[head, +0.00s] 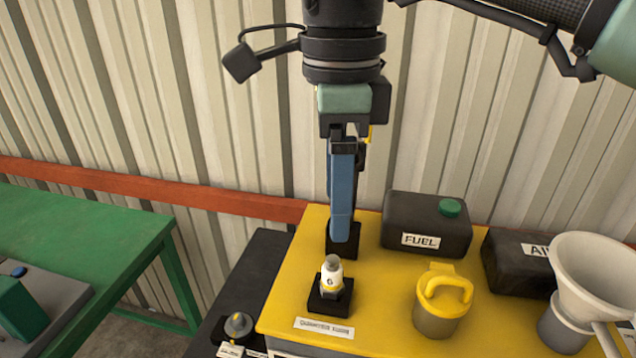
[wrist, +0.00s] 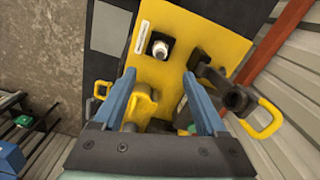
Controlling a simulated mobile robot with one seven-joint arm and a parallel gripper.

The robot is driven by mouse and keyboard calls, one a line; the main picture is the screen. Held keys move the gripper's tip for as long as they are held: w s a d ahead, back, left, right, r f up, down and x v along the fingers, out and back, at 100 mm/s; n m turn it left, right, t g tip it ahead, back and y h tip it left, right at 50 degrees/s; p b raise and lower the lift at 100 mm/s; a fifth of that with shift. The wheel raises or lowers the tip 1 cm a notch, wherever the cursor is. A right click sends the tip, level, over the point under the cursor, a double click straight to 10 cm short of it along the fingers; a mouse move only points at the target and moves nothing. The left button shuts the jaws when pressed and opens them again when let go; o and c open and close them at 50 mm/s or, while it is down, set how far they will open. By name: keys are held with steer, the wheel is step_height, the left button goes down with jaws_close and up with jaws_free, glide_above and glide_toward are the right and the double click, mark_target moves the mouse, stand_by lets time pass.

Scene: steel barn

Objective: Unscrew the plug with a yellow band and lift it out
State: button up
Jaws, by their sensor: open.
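The plug with a yellow band (head: 332,277) stands upright in a square black seat (head: 318,303) on the yellow bench top. It has a white body, a grey top and a yellow band low down. In the wrist view the plug (wrist: 159,48) shows as a small white round shape, ahead of the fingertips. My gripper (head: 341,236) points down, behind and above the plug in the head view, apart from it. In the wrist view my gripper (wrist: 160,75) has its two blue fingers spread wide with nothing held between them.
The yellow bench (head: 385,325) also carries a yellow-handled grey canister (head: 437,312), a black FUEL container (head: 426,232) with a green cap, another black container (head: 515,266) and a white funnel (head: 597,275). A dark knob (head: 238,326) stands left. A green table (head: 80,235) is farther left.

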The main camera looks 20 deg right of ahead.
mark_target(332, 259)
step_height(332, 259, down, 12)
steer(key=shift+a+f+p, duration=0.1)
steer(key=shift+f+p, duration=0.05)
steer(key=shift+p, duration=0.55)
jaws_close()
